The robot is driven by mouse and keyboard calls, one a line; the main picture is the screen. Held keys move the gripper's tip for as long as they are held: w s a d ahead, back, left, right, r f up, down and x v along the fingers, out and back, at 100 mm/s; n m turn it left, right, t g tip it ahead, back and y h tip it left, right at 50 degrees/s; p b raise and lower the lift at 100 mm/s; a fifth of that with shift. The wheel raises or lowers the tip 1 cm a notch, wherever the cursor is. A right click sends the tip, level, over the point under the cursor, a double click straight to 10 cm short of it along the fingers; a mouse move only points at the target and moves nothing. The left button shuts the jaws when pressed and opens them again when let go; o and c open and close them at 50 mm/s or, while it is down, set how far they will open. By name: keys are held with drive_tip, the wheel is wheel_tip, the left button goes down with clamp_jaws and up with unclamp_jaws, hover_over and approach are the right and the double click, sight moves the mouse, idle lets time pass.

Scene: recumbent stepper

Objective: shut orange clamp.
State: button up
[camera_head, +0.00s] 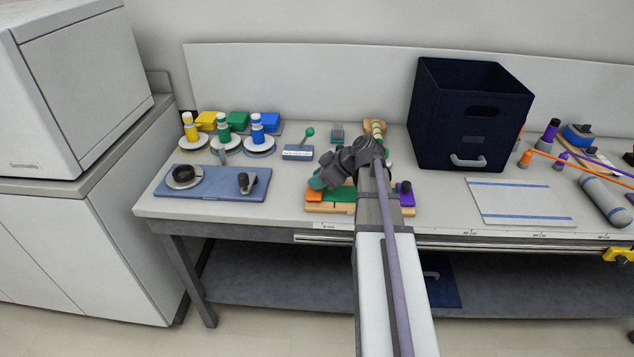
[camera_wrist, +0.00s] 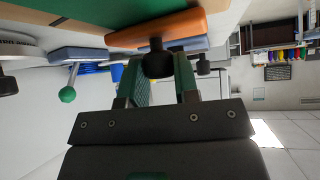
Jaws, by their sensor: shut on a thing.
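A wooden board (camera_head: 345,208) at the front of the bench bears an orange clamp (camera_head: 314,195), a green block (camera_head: 338,193) and a purple block (camera_head: 406,198). My gripper (camera_head: 317,181) is down at the left end of this board, just over the orange clamp. In the wrist view the orange clamp (camera_wrist: 172,29) is a long bar with a dark knob (camera_wrist: 157,60) sticking out. My gripper (camera_wrist: 160,68) has its two green-padded fingers on either side of the knob and is shut on it. My arm hides part of the board in the head view.
A blue tray (camera_head: 213,186) with dark fittings lies to the left. A green-knobbed lever (camera_head: 308,133) stands behind the board and shows in the wrist view (camera_wrist: 68,94). A dark box (camera_head: 440,125) stands at back right. A pale mat (camera_head: 520,203) lies right.

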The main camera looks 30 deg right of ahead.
drive_tip(key=o, duration=0.9)
drive_tip(key=p+v, duration=0.7)
drive_tip(key=v, duration=0.3)
drive_tip(key=shift+s+d+r+p, duration=0.15)
drive_tip(key=shift+s+r+p, duration=0.05)
drive_tip(key=shift+r+p, duration=0.1)
